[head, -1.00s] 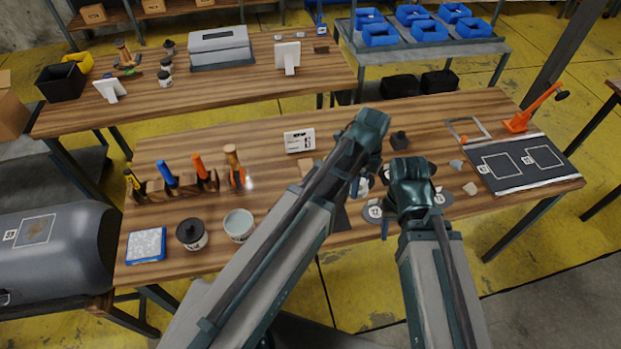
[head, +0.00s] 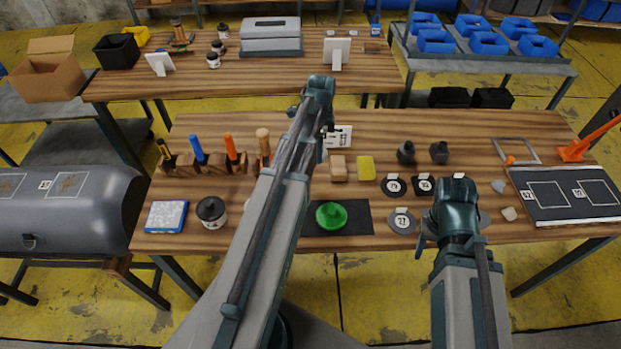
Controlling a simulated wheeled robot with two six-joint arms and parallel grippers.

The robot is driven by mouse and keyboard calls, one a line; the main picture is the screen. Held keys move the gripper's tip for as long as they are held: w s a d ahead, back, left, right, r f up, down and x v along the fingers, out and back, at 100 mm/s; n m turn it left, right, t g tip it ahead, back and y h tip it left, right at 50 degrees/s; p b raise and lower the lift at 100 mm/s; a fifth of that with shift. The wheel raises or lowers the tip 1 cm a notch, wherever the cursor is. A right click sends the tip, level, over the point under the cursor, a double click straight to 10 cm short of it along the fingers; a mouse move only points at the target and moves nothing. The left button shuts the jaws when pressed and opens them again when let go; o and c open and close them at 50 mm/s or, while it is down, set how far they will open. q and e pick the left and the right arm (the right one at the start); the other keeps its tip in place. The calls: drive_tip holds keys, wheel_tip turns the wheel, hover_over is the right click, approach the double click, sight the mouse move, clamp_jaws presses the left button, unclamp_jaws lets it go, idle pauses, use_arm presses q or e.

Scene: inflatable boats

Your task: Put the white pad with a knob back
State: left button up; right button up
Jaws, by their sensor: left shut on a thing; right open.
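My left gripper (head: 322,128) is over the back middle of the near table, beside a white label card (head: 341,137). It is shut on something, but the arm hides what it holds. I cannot make out a white pad with a knob anywhere. My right gripper (head: 428,236) is open above the table's front edge, just right of a grey tagged disc (head: 402,221).
A yellow block (head: 366,167), a tan block (head: 338,168) and dark weights (head: 406,152) stand nearby. At left are a tool rack (head: 205,162), a dark-lidded jar (head: 212,212) and a blue-edged pad (head: 166,217). A dark board (head: 565,194) lies at right.

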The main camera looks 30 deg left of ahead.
use_arm(q)
drive_tip(key=shift+n, duration=0.5)
drive_tip(key=a+f+b, duration=0.1)
drive_tip(key=f+b, duration=0.2)
drive_tip(key=a+f+b, duration=0.1)
drive_tip(key=f+b, duration=0.3)
drive_tip(key=a+f+b, duration=0.1)
drive_tip(key=f+b, duration=0.2)
drive_tip(key=shift+s+f, duration=0.2)
drive_tip(key=shift+f, duration=0.15)
drive_tip(key=shift+r, duration=0.15)
drive_tip(key=o, duration=1.2)
wheel_tip(320, 180, up, 12)
drive_tip(key=p, duration=1.2)
